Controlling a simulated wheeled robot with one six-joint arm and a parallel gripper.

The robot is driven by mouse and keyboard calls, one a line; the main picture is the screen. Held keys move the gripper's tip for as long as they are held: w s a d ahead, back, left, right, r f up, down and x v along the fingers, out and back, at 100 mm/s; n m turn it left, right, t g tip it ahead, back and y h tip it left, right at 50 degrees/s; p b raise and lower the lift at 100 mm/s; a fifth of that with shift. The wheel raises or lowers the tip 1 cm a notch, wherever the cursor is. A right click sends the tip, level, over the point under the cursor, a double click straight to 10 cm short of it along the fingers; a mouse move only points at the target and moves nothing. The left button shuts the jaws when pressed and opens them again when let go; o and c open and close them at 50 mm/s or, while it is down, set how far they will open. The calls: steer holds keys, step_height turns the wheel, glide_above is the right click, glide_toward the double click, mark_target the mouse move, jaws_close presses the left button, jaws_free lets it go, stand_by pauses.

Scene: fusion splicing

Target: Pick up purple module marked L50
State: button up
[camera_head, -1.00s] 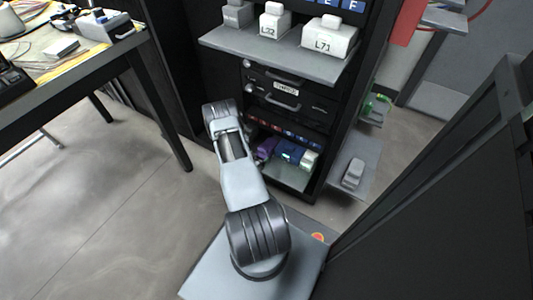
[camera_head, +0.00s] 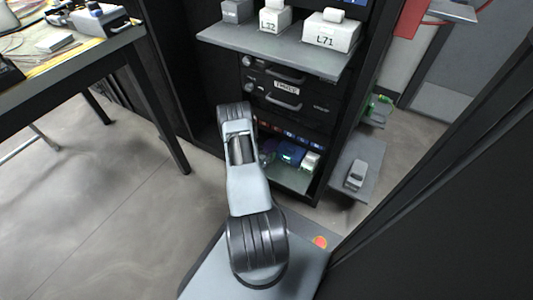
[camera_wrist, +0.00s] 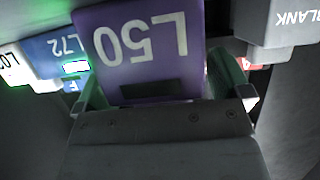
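The purple module marked L50 (camera_wrist: 140,50) fills the upper middle of the wrist view, its white lettering upside down. My gripper (camera_wrist: 160,85) has its two green fingers spread, one on each side of the module's near end. The fingers lie very close to its sides, and firm contact cannot be made out. In the head view my arm covers most of the lower cabinet shelf, and my fingertips are hidden there.
A blue module marked L72 (camera_wrist: 60,52) is close on the left. A grey module marked BLANK (camera_wrist: 280,22) is on the right. The shelf (camera_head: 292,178) sits low in the black cabinet. A grey shelf with L71 (camera_head: 330,32) juts out above. A table (camera_head: 70,55) stands left.

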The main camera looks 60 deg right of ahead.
steer(key=c, duration=1)
steer(key=shift+c, duration=0.4)
steer(key=shift+r, duration=0.15)
